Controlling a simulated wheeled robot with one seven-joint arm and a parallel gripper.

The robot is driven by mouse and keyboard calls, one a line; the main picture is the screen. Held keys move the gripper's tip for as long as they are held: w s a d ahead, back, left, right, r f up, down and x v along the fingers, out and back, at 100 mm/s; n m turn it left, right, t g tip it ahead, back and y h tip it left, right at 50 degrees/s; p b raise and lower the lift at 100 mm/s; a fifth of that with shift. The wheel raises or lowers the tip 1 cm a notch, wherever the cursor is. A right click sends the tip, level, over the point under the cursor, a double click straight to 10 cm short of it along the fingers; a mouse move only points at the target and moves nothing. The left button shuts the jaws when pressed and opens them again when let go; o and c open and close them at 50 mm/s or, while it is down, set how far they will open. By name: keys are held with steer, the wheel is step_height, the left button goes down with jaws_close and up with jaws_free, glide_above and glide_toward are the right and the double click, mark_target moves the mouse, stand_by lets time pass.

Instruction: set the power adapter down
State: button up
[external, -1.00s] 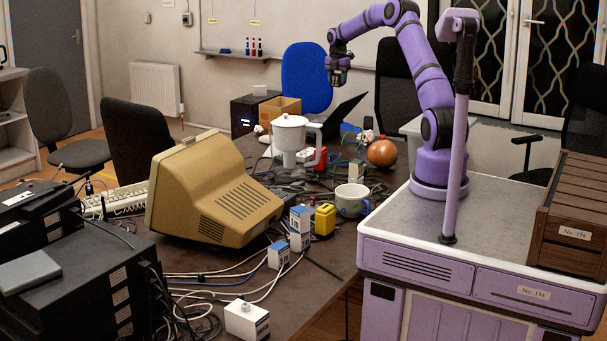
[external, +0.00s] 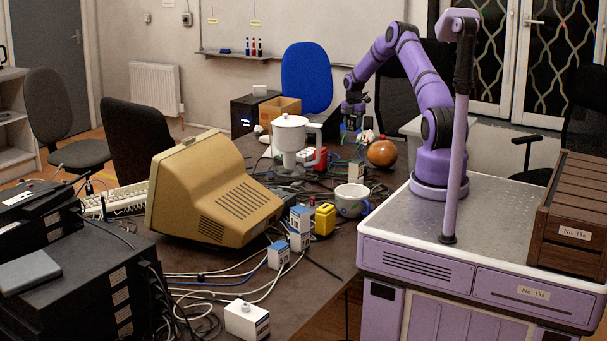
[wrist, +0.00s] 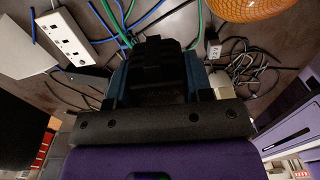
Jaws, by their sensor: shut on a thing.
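My gripper (external: 354,112) is low over the far part of the cluttered table, just left of the orange ball and behind the mug. In the wrist view, it is shut on a dark block, the power adapter (wrist: 160,68), which sits between the bluish fingers. The adapter points down toward the tabletop. In the external view it is small and dark, and I cannot tell it apart from the fingers. I cannot tell whether it touches the table (wrist: 290,72).
Near the gripper are the orange ball (external: 382,153), a white power strip (wrist: 70,38), green and blue cables (wrist: 120,22) and tangled black cords (wrist: 240,65). A white mug (external: 351,200) stands nearer. A white pot-like device (external: 289,134) stands to the left.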

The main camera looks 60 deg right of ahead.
step_height(320, 180, down, 16)
steer(key=shift+f, duration=0.1)
stand_by(0.5)
steer(key=o, duration=1)
steer(key=shift+f, duration=0.15)
